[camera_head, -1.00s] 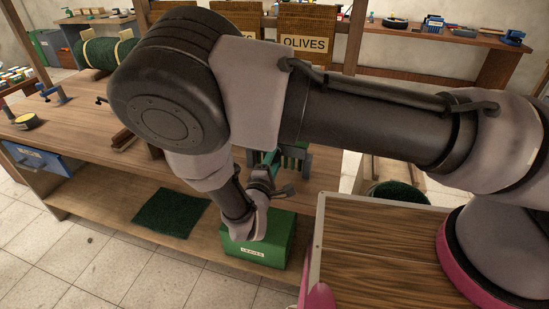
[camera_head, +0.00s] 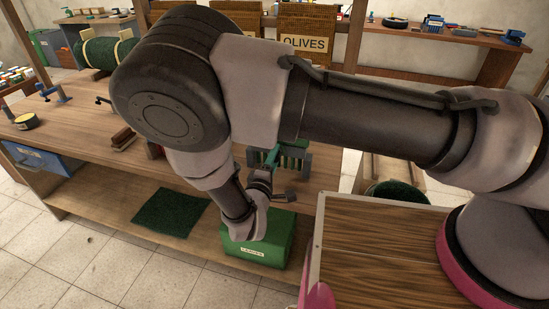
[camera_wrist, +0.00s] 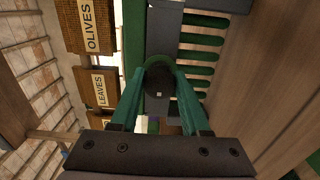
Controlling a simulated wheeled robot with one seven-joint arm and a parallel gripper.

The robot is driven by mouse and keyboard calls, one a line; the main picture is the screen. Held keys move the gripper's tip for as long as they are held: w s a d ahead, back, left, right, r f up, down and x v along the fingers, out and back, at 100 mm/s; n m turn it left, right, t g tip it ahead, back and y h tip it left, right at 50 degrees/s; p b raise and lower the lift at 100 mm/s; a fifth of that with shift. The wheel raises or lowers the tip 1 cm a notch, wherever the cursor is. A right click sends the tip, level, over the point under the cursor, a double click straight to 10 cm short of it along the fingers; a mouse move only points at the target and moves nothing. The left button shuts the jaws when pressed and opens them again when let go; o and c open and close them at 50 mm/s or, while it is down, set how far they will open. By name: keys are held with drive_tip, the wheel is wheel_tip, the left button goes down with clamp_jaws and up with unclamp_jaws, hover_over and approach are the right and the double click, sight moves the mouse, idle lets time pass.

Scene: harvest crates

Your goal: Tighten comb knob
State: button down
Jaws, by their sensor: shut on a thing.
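In the wrist view my gripper (camera_wrist: 160,78) has its two green fingers closed around a dark round knob (camera_wrist: 157,95) with a small pale mark at its centre. The knob sits against the grey block of the comb. The comb's green teeth (camera_wrist: 202,55) point to the right. In the head view the comb (camera_head: 293,160) stands at the bench edge, partly hidden behind my arm.
A blue drawer (camera_head: 38,160) is at the left. Wicker olives and leaves baskets (camera_head: 305,22) stand behind. A dark green tub (camera_head: 397,193) is at the right.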

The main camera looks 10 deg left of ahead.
drive_tip(key=shift+c, duration=1.9)
unclamp_jaws()
drive_tip(key=shift+s, duration=0.15)
drive_tip(key=s, duration=1)
drive_tip(key=shift+s+a, duration=0.4)
